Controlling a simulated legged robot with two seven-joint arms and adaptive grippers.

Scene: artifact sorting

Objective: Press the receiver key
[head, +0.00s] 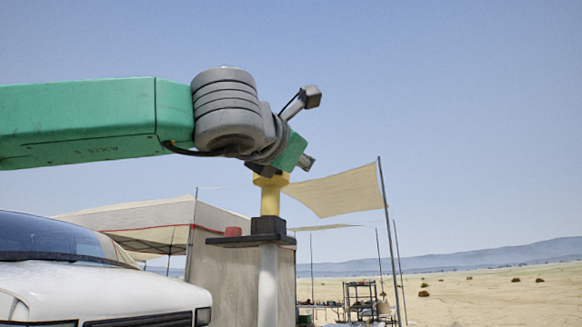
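My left arm comes in from the left, green with a grey ribbed wrist. Its dark end, the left gripper (264,170), points down at the top of a yellow post-like piece (270,198) with a wider cap. The two meet or overlap in the picture; I cannot tell whether they touch. The yellow piece stands upright on a black block (268,226) on a dark plate (225,241) atop a pale column (268,285). A small red cylinder (233,231) shows at the plate's left. I cannot tell which piece is the receiver key. The fingers are not clearly visible. My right gripper is out of view.
A white vehicle (110,290) fills the lower left. A beige tent (150,220) stands behind, and a cloth awning (340,191) hangs from poles at right. A shelf (360,297) stands farther back on open sand.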

